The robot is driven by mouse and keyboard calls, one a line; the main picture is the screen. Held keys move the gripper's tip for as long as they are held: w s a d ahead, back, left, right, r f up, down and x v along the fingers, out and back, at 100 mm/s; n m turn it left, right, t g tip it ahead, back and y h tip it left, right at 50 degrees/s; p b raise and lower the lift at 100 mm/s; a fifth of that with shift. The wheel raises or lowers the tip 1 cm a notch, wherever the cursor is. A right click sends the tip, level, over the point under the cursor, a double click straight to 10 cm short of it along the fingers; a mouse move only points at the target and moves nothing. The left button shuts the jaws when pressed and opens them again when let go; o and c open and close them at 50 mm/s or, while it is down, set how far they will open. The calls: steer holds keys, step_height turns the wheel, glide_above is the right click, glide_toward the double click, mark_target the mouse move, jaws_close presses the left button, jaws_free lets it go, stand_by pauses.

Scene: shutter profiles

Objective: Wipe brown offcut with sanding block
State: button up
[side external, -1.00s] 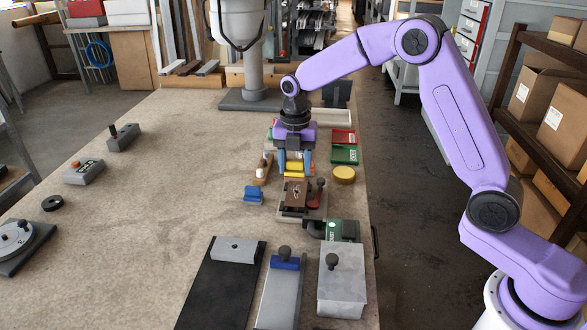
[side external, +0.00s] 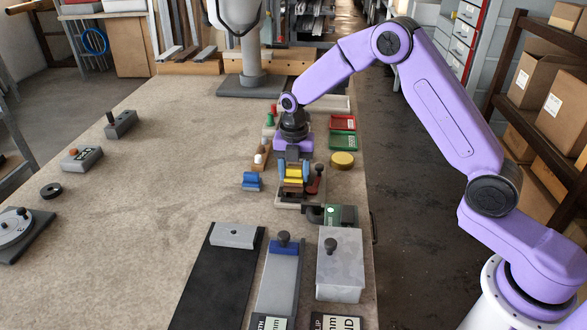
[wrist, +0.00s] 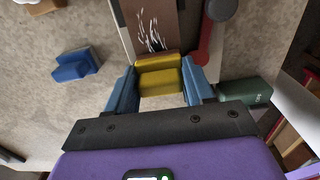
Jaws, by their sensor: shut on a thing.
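My gripper (side external: 293,177) is shut on the yellow sanding block (wrist: 160,80), with one blue finger on each side of it. The brown offcut (wrist: 166,14) lies on a pale base and has white scribbled marks on its face. In the wrist view the block is at the near end of the offcut, just short of the white marks. In the side view the gripper and block hide most of the offcut. I cannot tell whether the block touches it.
A red clamp with a dark knob (wrist: 213,28) stands close on the offcut's right. A blue block (side external: 252,181) lies to the left, and a green device (side external: 341,214) sits in front. A round yellow tin (side external: 342,159) and red and green trays (side external: 343,139) are behind right.

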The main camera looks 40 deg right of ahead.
steer(key=shift+w+d, duration=2.2)
steer(key=shift+d, duration=0.05)
steer(key=s+a, duration=0.5)
steer(key=shift+s+a, duration=0.35)
steer(key=shift+a, duration=0.05)
steer(key=shift+w+d+r, duration=0.1)
steer(key=shift+r, duration=4)
